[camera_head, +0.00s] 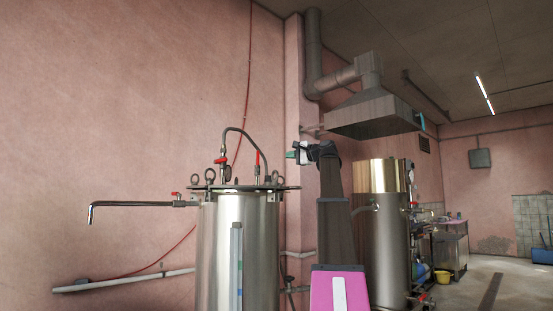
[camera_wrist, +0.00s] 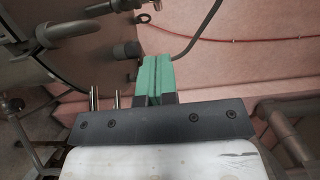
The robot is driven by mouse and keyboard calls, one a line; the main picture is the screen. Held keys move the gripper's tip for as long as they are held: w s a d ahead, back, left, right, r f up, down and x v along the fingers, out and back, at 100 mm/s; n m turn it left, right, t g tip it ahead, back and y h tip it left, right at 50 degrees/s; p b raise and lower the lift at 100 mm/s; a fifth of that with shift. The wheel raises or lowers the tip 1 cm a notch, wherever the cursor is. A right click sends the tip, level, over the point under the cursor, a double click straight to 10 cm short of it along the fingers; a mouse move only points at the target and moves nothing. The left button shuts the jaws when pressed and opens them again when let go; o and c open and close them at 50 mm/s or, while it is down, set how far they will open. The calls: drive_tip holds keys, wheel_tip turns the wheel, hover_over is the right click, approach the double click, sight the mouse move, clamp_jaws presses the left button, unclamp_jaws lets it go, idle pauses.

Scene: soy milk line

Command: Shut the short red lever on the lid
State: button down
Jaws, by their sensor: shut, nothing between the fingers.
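The steel tank (camera_head: 237,250) stands left of my arm in the head view, with a flat lid (camera_head: 290,187) on top. A longer red lever (camera_head: 257,160) stands upright on the right fitting. My gripper (camera_head: 290,155), with green fingertips, is to the right of both levers, above the lid's right edge, and touches neither. In the wrist view, my gripper's green fingers (camera_wrist: 157,75) are together and empty. The lid's rim (camera_wrist: 108,60) is left of them; no red lever shows there.
A curved hose (camera_head: 243,135) arches between the lid fittings. Metal eye rings (camera_head: 210,175) stand along the lid's edge. A spout pipe (camera_head: 140,204) with a red valve handle (camera_head: 176,194) extends left. A second steel cylinder (camera_head: 386,240) stands right of my arm. Air above the lid is open.

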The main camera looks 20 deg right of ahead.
sight(258, 160)
drive_tip(key=w+a, duration=0.8)
drive_tip(key=shift+w+a, duration=0.3)
drive_tip(key=shift+w, duration=0.1)
